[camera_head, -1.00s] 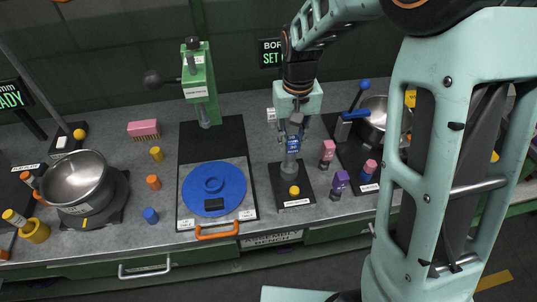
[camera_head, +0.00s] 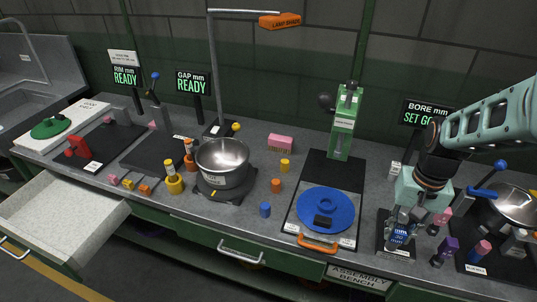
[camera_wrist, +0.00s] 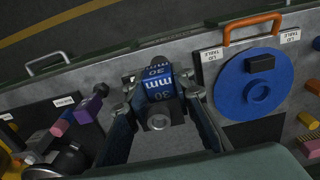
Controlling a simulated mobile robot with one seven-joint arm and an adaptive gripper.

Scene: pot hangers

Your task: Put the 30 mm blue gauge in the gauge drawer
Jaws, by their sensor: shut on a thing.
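My gripper (camera_head: 402,222) is at the right of the bench, over the dark bore stand (camera_head: 383,238). It is shut on the blue gauge (camera_head: 400,234), and the wrist view shows "30 mm" lettering on the blue gauge (camera_wrist: 158,86) between the fingers (camera_wrist: 160,100). A grey round end shows beside the blue part. I cannot tell whether the gauge is clear of the stand. An open, empty drawer (camera_head: 55,212) with a pale speckled floor juts out at the front left, far from my gripper. No label on it is readable.
A pot (camera_head: 222,163) on a dark base, a yellow holder (camera_head: 174,184) with a gauge, and a blue disc (camera_head: 326,208) on a plate stand between gripper and drawer. A green press (camera_head: 343,122) and a lamp post (camera_head: 215,70) rise behind. Purple and pink pieces (camera_head: 446,250) are close right.

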